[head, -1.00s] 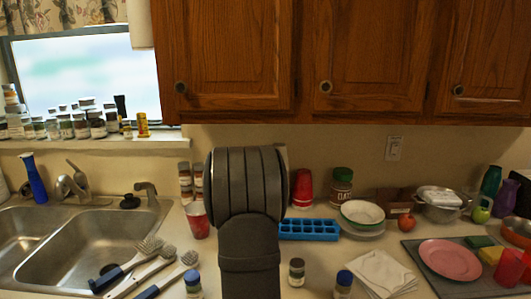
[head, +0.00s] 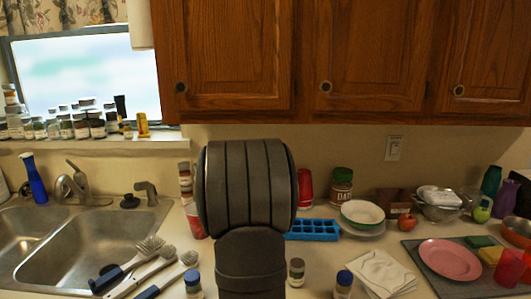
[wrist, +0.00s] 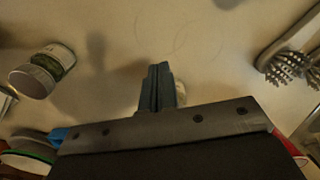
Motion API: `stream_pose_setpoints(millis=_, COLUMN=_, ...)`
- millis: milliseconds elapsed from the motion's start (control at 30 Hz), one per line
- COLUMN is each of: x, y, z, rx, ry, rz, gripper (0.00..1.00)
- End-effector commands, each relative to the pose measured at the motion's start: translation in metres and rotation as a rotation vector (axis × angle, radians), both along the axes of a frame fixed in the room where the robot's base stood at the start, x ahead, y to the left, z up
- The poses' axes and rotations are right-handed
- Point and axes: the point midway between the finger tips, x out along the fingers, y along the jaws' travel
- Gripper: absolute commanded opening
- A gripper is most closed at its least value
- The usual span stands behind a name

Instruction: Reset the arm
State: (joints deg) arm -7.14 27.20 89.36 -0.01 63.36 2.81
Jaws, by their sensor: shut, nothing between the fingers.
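My gripper (wrist: 158,88) shows in the wrist view with its two fingers together, shut and empty, over bare counter. In the head view my arm stands upright in the middle, and the gripper is hidden behind it. The arm covers part of the counter, part of a red cup (head: 194,222) and the left end of the blue ice tray (head: 312,230).
Dish brushes (head: 150,262) lie right of the sink (head: 75,250). Small jars (head: 296,272) stand near the front. Bowls (head: 362,213), a napkin (head: 382,272) and a pink plate (head: 450,259) are to the right. A jar (wrist: 52,62) and brush (wrist: 285,62) flank the gripper.

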Motion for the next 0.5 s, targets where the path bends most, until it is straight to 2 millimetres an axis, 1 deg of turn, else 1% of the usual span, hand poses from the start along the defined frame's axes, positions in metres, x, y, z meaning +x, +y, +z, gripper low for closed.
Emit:
stream_pose_setpoints(millis=33, x=0.001, y=0.000, z=0.011, rx=0.000, ry=-0.004, rz=0.000, gripper=0.00)
stream_pose_setpoints(millis=267, x=0.000, y=0.000, z=0.058, rx=0.000, ry=-0.003, rz=0.000, gripper=0.00)
stream_pose_setpoints(millis=300, x=0.000, y=0.000, z=0.056, rx=0.000, ry=0.002, rz=0.000, gripper=0.00)
stream_pose_setpoints(millis=333, x=-0.001, y=0.000, z=0.046, rx=-0.001, ry=0.007, rz=0.000, gripper=0.00)
stream_pose_setpoints(millis=500, x=-0.001, y=0.000, z=0.011, rx=0.000, ry=0.006, rz=0.000, gripper=0.00)
